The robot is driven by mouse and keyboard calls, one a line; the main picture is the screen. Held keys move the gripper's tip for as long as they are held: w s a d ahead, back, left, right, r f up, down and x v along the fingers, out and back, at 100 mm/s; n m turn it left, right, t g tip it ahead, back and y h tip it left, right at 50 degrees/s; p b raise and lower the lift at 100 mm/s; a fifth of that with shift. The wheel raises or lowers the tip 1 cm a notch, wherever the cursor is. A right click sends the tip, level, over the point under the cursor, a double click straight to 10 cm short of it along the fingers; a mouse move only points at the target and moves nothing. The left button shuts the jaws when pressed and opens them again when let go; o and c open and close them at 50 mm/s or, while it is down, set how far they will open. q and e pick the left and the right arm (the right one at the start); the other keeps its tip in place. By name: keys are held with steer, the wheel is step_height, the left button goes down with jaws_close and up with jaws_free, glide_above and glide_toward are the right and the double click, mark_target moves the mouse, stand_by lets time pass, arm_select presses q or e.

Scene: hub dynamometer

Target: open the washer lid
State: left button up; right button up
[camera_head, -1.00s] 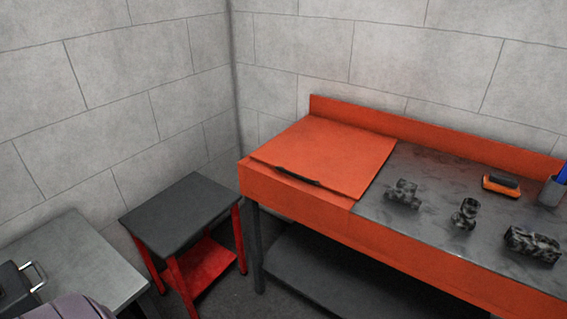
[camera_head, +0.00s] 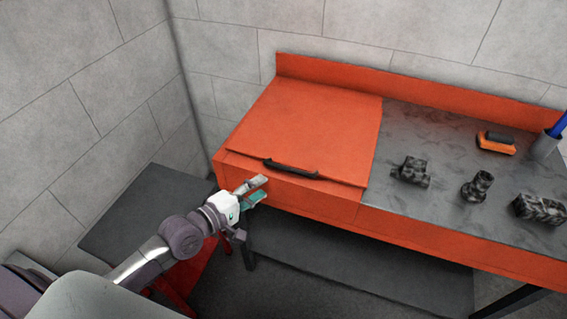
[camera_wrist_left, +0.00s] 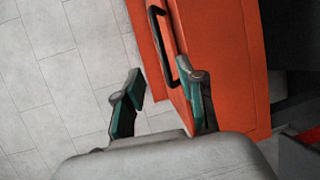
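The washer lid (camera_head: 315,125) is a flat orange panel lying shut on the left part of the orange washer bench. Its black handle (camera_head: 291,168) runs along the front edge. My left gripper (camera_head: 262,190) is in front of the lid's front edge, just left of and below the handle. In the left wrist view, its two teal fingers (camera_wrist_left: 165,100) stand apart with nothing between them. I see no contact with the handle. My right gripper is not in view.
The grey worktop (camera_head: 440,215) right of the lid holds several dark metal parts, an orange brush (camera_head: 496,142) and a grey cup (camera_head: 545,146). A dark side table (camera_head: 135,215) stands left of the bench, under my left arm. Block walls close in the back and left.

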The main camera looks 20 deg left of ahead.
mark_target(286, 170)
arm_select(q)
steer(key=x, duration=1)
steer(key=shift+w+f+p, duration=0.15)
steer(key=shift+w+p, duration=0.05)
steer(key=shift+p, duration=0.15)
steer(key=shift+w+d+f, duration=0.2)
steer(key=shift+w, duration=0.5)
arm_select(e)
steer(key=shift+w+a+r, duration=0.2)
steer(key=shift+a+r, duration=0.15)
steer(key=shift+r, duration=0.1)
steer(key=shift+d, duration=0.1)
arm_select(q)
jaws_close()
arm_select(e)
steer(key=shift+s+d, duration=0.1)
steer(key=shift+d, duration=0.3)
